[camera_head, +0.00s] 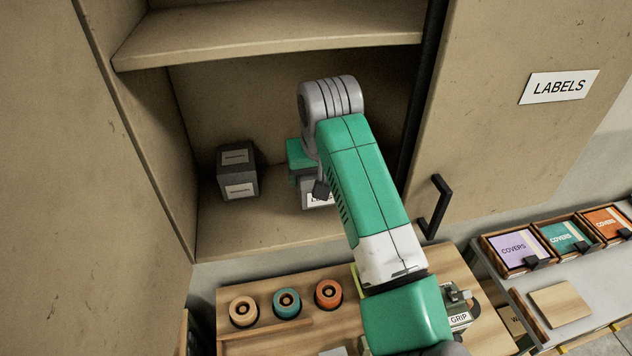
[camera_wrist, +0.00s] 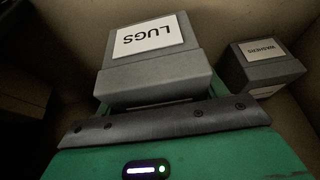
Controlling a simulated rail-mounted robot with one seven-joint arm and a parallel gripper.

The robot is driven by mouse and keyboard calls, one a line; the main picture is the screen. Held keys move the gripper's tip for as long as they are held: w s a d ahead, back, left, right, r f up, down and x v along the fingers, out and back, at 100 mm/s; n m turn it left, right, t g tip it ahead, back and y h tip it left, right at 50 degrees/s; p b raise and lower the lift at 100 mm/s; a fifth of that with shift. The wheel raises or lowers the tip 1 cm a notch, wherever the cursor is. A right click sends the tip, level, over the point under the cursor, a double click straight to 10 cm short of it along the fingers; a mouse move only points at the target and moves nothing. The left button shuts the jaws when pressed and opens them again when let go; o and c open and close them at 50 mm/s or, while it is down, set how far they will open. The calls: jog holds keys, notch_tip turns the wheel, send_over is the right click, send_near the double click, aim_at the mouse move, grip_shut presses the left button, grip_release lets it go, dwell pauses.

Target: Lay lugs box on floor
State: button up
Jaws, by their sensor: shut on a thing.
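The lugs box (camera_wrist: 160,88) is a grey box with a white LUGS label, which reads upside down in the wrist view. It is right against the front of my gripper (camera_wrist: 165,122), which is shut on it; the fingertips themselves are hard to make out. In the head view my gripper (camera_head: 301,158) is inside the open cabinet, and a part of the lugs box (camera_head: 313,203) shows low behind my arm. The arm hides most of the box there. I cannot tell whether the box touches the shelf.
A dark washers box (camera_head: 238,175) stands on the same cabinet shelf (camera_head: 235,230) to the left; an upper shelf (camera_head: 270,38) is above. The cabinet's side walls are close. Below are a wooden bench with rolls (camera_head: 287,302) and, at right, covers trays (camera_head: 515,250).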

jog(key=shift+s+f, duration=0.1)
jog(key=shift+f, duration=1.45)
jog(key=shift+f+p, duration=0.1)
jog(key=shift+p, duration=0.2)
jog(key=o, duration=1.1)
